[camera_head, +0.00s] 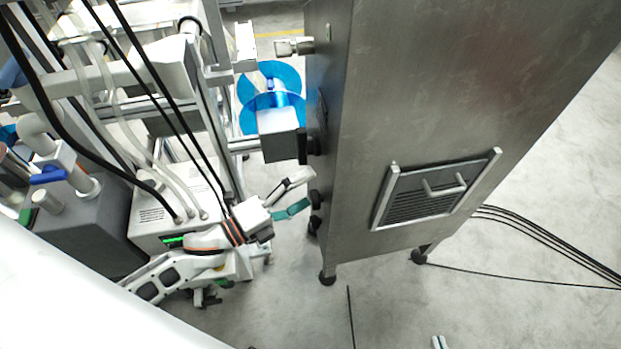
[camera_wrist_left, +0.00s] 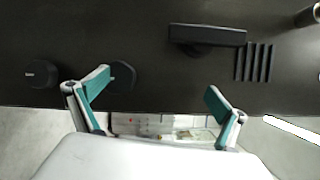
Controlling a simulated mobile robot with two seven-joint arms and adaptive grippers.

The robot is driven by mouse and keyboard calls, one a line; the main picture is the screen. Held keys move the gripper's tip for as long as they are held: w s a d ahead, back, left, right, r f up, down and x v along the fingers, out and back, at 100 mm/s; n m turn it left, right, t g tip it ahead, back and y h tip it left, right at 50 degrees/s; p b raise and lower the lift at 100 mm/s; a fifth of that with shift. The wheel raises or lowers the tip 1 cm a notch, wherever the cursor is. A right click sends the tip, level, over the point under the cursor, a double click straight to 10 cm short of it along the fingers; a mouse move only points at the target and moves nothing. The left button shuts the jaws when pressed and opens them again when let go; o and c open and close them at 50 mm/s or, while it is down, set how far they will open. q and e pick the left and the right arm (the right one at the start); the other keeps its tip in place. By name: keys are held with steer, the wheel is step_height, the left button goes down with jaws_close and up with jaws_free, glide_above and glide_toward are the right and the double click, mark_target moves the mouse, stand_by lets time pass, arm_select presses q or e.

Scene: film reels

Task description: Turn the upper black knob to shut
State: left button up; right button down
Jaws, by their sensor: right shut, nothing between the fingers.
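The upper black knob (camera_head: 314,197) sits on the narrow left face of the steel cabinet (camera_head: 440,100). The lower black knob (camera_head: 315,224) is just below it. In the left wrist view the upper knob (camera_wrist_left: 122,77) shows beside the inner side of the left-hand finger, partly hidden by it. The lower knob (camera_wrist_left: 40,74) lies further left there, outside the fingers. My left gripper (camera_head: 303,194) is open and faces the upper knob; contact cannot be told. It also shows open in the left wrist view (camera_wrist_left: 160,92). My right gripper (camera_head: 439,342) is shut and empty at the bottom edge.
A box-shaped part (camera_head: 279,133) and a metal fitting (camera_head: 294,46) stick out of the cabinet face above the knobs. Blue reels (camera_head: 270,85) are behind. A cart with hoses (camera_head: 165,205) stands close left. Cables (camera_head: 560,250) lie on the floor at right.

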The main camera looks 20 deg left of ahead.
arm_select(q)
steer(key=shift+t+h, duration=0.3)
steer(key=r, duration=0.5)
steer(key=shift+w, duration=0.2)
steer(key=shift+w+d+f, duration=0.1)
steer(key=shift+d+f, duration=0.05)
steer(key=shift+a+f, duration=0.2)
steer(key=shift+c, duration=0.2)
steer(key=shift+v, duration=0.85)
steer(key=c, duration=0.9)
steer(key=shift+o, duration=0.2)
glide_toward(324, 167)
steer(key=shift+f+v, duration=0.2)
steer(key=shift+v, duration=0.65)
steer(key=shift+f+v, duration=0.2)
steer(key=shift+v, duration=0.65)
steer(key=shift+w+a, duration=0.1)
